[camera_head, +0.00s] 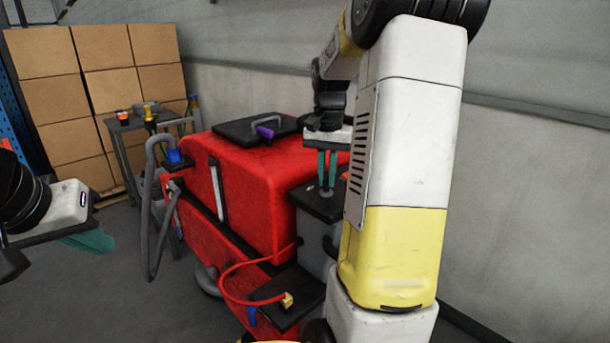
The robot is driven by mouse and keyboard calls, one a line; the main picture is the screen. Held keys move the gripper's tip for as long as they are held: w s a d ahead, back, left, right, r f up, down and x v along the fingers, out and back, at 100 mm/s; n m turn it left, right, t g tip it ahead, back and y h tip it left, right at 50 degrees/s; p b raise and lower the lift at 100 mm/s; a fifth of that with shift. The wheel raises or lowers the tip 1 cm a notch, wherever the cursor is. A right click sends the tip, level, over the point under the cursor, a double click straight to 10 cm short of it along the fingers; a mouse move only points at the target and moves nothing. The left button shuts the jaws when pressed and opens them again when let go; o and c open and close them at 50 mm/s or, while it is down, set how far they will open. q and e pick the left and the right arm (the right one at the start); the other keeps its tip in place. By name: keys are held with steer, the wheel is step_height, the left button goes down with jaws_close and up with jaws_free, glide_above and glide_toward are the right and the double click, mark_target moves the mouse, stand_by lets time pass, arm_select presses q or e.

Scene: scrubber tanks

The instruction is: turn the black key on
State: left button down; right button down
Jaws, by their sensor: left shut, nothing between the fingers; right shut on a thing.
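My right gripper (327,188) points straight down over the black top panel (318,207) of the red scrubber machine. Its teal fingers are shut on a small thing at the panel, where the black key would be. The key is too small and too covered by the fingertips to make out, so I cannot tell its angle. My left gripper (92,241) is at the far left, shut and empty, well away from the machine.
The red scrubber (262,195) carries a black lid (240,127) with a grey handle and a purple part. A red cable (232,269) ends at a yellowish plug (287,300) on a lower black ledge. A small table (130,122) and stacked boxes (105,70) stand behind. Grey floor is clear at left.

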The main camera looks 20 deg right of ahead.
mark_target(327, 178)
steer(key=c, duration=1.5)
jaws_free()
steer(key=shift+o, duration=0.2)
step_height(327, 178, up, 7)
steer(key=shift+r, duration=0.45)
